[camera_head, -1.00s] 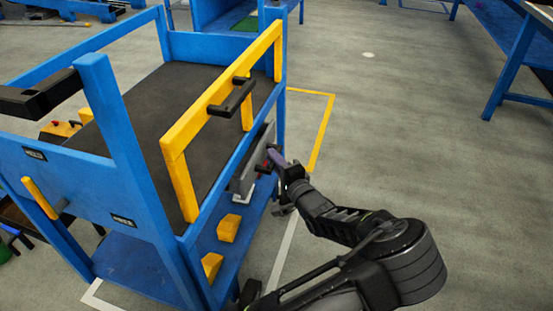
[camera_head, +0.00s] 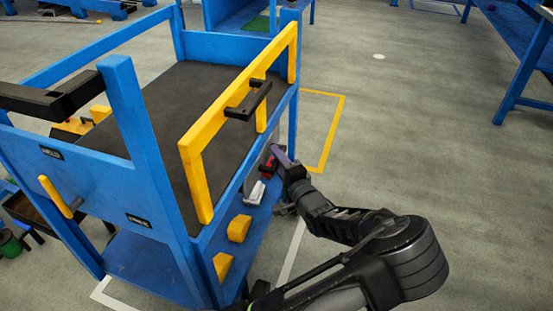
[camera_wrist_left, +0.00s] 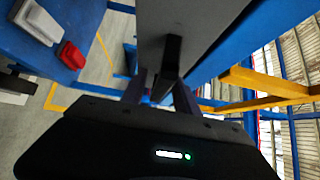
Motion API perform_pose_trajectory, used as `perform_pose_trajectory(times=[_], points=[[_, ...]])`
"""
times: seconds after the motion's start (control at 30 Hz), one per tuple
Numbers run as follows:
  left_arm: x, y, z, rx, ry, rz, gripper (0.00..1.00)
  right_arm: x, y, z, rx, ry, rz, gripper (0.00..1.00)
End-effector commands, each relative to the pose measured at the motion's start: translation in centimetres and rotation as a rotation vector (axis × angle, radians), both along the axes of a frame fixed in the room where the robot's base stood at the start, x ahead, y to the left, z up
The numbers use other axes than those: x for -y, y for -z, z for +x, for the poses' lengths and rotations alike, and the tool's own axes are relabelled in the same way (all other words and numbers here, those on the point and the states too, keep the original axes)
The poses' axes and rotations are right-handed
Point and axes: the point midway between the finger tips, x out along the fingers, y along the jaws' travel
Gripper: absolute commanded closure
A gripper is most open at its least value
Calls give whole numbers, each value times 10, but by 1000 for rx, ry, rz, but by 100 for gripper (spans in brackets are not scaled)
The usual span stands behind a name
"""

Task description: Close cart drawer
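The blue cart (camera_head: 150,180) stands at the left in the head view. Its grey drawer (camera_head: 256,172) shows as a narrow strip under the right side of the top, partly hidden by my gripper. In the left wrist view the grey drawer front (camera_wrist_left: 205,25) is close, with a black handle (camera_wrist_left: 173,58) on it. My left gripper (camera_head: 275,158) is at the drawer. In the wrist view its fingers (camera_wrist_left: 160,88) stand apart near the handle, with a gap visible; firm contact cannot be told. My right gripper is not in view.
A yellow frame (camera_head: 192,150) with a black handle (camera_head: 249,100) rises above the cart's side. Yellow blocks (camera_head: 239,228) and a white item (camera_head: 256,193) are on the lower shelf. The floor (camera_head: 400,150) to the right is open; a blue table (camera_head: 520,75) stands beyond.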

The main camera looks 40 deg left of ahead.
Motion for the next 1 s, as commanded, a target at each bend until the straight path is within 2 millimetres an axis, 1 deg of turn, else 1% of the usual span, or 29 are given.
perform_pose_trajectory(times=[0.17,0.4,0.53,0.67,1.0], points=[[13,-2,-6,-1,1,-2,64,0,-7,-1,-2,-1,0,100],[48,-2,-23,-1,2,-2,64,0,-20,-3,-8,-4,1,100],[63,-1,-30,-2,0,-1,64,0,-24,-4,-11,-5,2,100],[69,0,-34,0,-1,0,64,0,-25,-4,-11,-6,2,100],[69,0,-34,0,-2,0,64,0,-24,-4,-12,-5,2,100]])
